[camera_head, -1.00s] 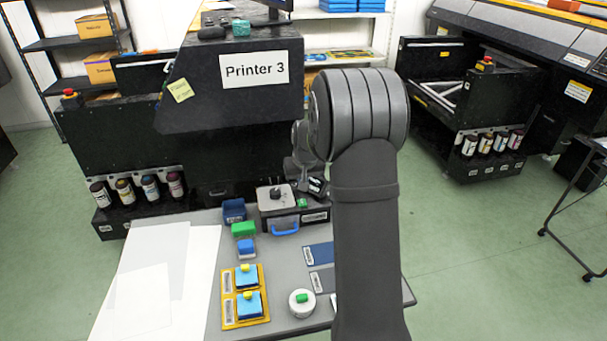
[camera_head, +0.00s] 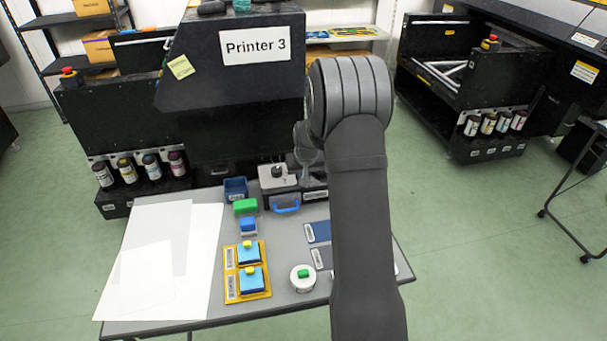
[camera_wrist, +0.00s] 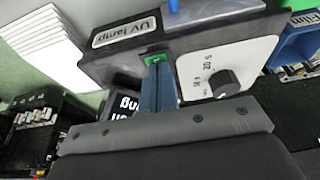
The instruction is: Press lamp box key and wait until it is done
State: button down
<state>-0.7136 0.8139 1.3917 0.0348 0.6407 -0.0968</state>
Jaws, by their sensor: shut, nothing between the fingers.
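The lamp box (camera_head: 313,195) is a black box with a pale top panel, at the back of the table in the head view. In the wrist view the lamp box (camera_wrist: 100,68) shows a "UV lamp" label (camera_wrist: 120,31), a black dial (camera_wrist: 223,83) with numbers on a white plate, and a green key (camera_wrist: 153,59). My gripper (camera_wrist: 160,62) is shut and empty, its fingertips at the green key and covering part of it. I cannot tell whether the key is pressed down. In the head view my arm hides part of the box, and the key cannot be made out.
A blue bin (camera_head: 236,188), a green-topped block (camera_head: 245,206), a blue block (camera_head: 248,225), a yellow tray (camera_head: 231,285) with blue pads and a white round pot (camera_head: 303,279) stand nearby. White sheets (camera_head: 150,230) cover the table's left. Printer 3 (camera_head: 230,90) stands behind.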

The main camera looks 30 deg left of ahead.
jog(key=shift+s+d+f, duration=0.2)
jog(key=shift+f, duration=0.5)
notch_tip(320, 180, up, 5)
jog(key=shift+w+a+f, duration=0.15)
jog(key=v, duration=1)
jog(key=shift+r, duration=0.25)
jog(key=shift+w, duration=0.1)
